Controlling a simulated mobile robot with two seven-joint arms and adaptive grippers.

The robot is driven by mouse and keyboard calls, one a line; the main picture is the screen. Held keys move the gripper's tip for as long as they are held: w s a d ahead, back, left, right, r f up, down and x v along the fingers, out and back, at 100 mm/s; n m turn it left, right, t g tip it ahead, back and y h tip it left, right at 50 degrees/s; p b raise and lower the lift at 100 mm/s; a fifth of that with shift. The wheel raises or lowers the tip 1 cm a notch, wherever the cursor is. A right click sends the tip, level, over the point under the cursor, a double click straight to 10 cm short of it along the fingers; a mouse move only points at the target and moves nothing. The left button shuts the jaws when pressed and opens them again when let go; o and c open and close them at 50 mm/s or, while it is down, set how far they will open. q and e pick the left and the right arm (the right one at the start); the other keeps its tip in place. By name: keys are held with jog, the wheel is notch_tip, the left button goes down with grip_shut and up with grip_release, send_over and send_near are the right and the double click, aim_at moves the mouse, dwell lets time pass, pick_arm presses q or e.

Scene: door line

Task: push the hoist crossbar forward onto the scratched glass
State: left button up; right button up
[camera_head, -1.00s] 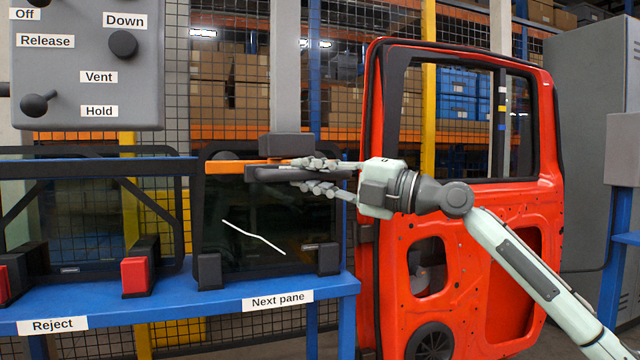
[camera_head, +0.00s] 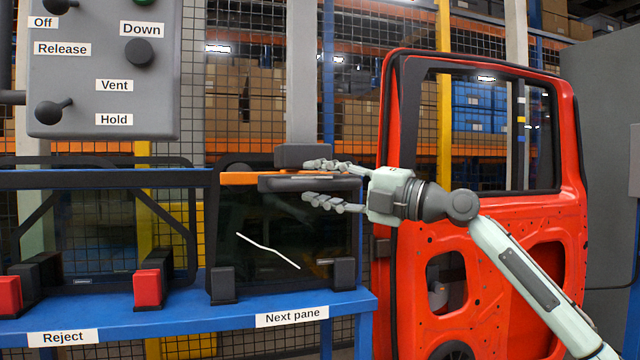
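The hoist crossbar is an orange bar (camera_head: 240,178) with a dark grey grip bar (camera_head: 285,184) along its front. It crosses in front of the upper part of the scratched glass. Whether it touches the glass I cannot tell. The scratched glass (camera_head: 240,265) is a dark upright pane with a white crooked scratch, above the "Next pane" label. My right gripper (camera_head: 308,181) comes in from the right. Its fingers are spread, one set above the grip bar and one below, with a gap visible below the bar. My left gripper is not in view.
A grey hoist post (camera_head: 301,80) ends in a dark block (camera_head: 303,156) above the crossbar. A control box (camera_head: 105,75) with knobs hangs upper left. The blue rack (camera_head: 200,313) holds another pane (camera_head: 95,235) at left. A red door (camera_head: 500,225) stands right, behind my arm.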

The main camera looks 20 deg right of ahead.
jog(key=v, duration=1.2)
dwell(0.3)
